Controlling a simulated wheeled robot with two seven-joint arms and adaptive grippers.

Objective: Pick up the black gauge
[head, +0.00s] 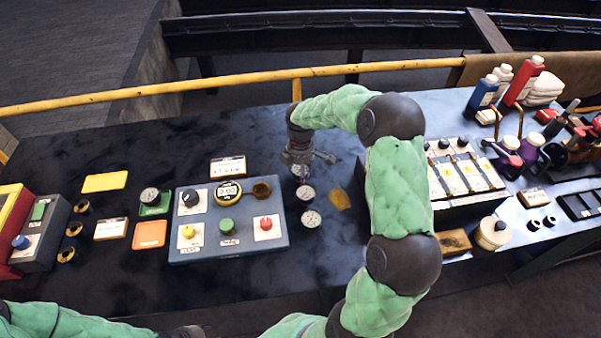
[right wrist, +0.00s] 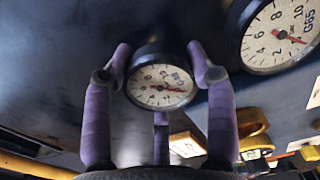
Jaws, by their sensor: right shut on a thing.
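The black gauge (right wrist: 162,88) has a round white face, a red needle and a dark housing. In the head view my right gripper (head: 300,168) points down at the mat just right of the blue-grey panel, and mostly hides the gauge. Whether the gauge is clear of the mat I cannot tell.
Two more white-faced gauges (head: 306,193) (head: 311,219) lie just in front of my right gripper. The blue-grey control panel (head: 270,246) is at left, an orange-yellow tag (head: 340,199) at right. A yellow rail (head: 225,81) runs behind. Bottles (head: 482,93) stand at far right.

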